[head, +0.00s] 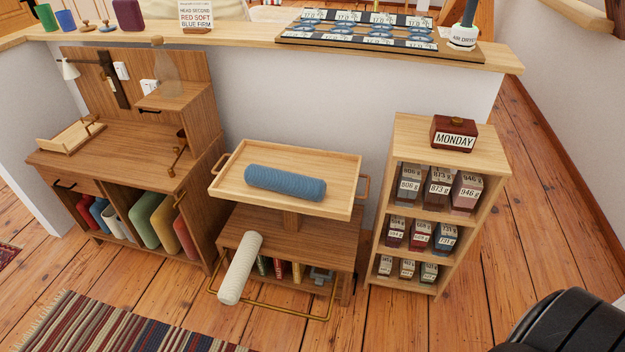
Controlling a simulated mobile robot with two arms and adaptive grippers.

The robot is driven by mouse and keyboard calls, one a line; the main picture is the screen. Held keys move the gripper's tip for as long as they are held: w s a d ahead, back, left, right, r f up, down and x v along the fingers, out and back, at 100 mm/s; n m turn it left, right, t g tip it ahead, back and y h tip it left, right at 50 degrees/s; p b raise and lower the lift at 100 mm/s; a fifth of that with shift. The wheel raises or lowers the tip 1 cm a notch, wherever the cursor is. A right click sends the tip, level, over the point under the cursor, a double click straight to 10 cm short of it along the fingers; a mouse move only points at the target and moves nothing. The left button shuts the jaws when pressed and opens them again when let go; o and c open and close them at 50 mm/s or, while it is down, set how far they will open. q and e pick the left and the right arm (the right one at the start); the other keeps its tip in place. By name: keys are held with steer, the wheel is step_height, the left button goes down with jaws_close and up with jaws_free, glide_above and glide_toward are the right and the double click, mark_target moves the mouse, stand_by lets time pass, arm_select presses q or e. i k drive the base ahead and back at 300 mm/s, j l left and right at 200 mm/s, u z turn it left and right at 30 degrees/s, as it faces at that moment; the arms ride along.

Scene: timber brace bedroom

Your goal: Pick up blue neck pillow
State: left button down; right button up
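A blue cylindrical neck pillow (285,182) lies on its side on a raised wooden tray table (340,205) in the middle of the head view. It is tilted slightly down to the right and nothing touches it but the tray. A similar white cylindrical pillow (240,268) leans lower down, in front of the shelf unit under the tray. Neither of my grippers shows in the head view. A black rounded shape fills the bottom right corner; I cannot tell what it is.
A wooden cabinet (125,150) stands left of the tray. A ledge (240,38) with a labelled board runs behind. Open wooden floor (400,322) and a striped rug (120,325) lie in front.

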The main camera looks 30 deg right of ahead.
mark_target(307, 188)
steer(key=i+j+z, duration=0.6)
steer(key=j+z, duration=0.25)
steer(key=l, duration=0.1)
